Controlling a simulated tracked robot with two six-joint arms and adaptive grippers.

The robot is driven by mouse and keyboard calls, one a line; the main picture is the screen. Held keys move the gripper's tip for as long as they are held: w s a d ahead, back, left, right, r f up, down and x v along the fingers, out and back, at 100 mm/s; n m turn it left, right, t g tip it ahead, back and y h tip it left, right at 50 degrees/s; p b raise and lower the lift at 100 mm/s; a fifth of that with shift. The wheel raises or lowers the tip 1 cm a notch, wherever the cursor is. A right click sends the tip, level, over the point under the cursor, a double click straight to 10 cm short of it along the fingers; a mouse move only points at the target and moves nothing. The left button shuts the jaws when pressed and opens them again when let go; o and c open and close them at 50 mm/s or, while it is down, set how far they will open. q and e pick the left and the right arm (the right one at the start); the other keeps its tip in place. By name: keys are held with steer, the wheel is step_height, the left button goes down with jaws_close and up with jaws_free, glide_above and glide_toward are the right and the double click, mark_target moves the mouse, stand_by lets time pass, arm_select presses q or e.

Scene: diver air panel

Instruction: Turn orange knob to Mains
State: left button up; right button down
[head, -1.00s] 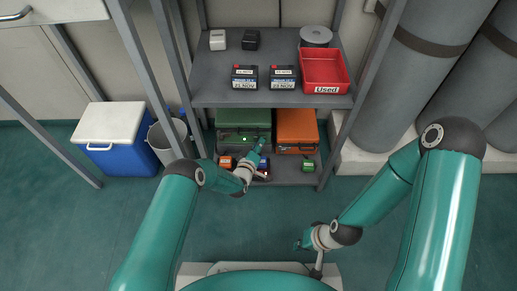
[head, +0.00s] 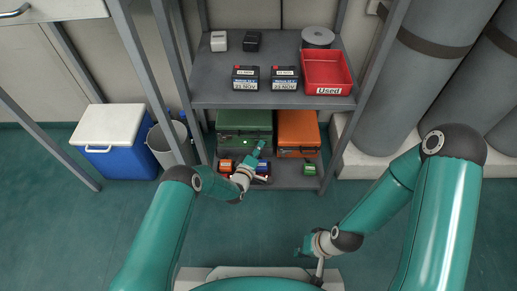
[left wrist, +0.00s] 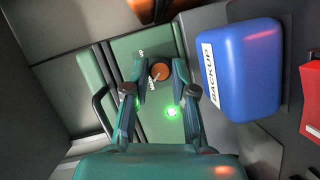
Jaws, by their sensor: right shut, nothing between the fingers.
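The orange knob (left wrist: 160,72) is round, with a pale pointer line, on the face of a green case (left wrist: 128,50). Small labels beside it are too small to read. A green lamp (left wrist: 171,112) glows below it. My left gripper (left wrist: 161,75) is open, with one fingertip on each side of the knob; I cannot tell whether they touch it. In the head view the green case (head: 243,119) stands on the lower shelf, with my left gripper (head: 260,148) at its front; the knob is hidden there. My right gripper (head: 300,252) is shut and empty, low above the floor.
A blue block labelled BACKUP (left wrist: 240,75) sits close right of the left fingers. An orange case (head: 298,130) stands beside the green one. The upper shelf (head: 225,95) overhangs, with metal posts at the sides. Floor in front is clear.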

arm_select(q)
steer(key=o, duration=0.4)
steer(key=shift+a+f, duration=0.1)
steer(key=shift+a, duration=0.1)
steer(key=shift+d, duration=0.15)
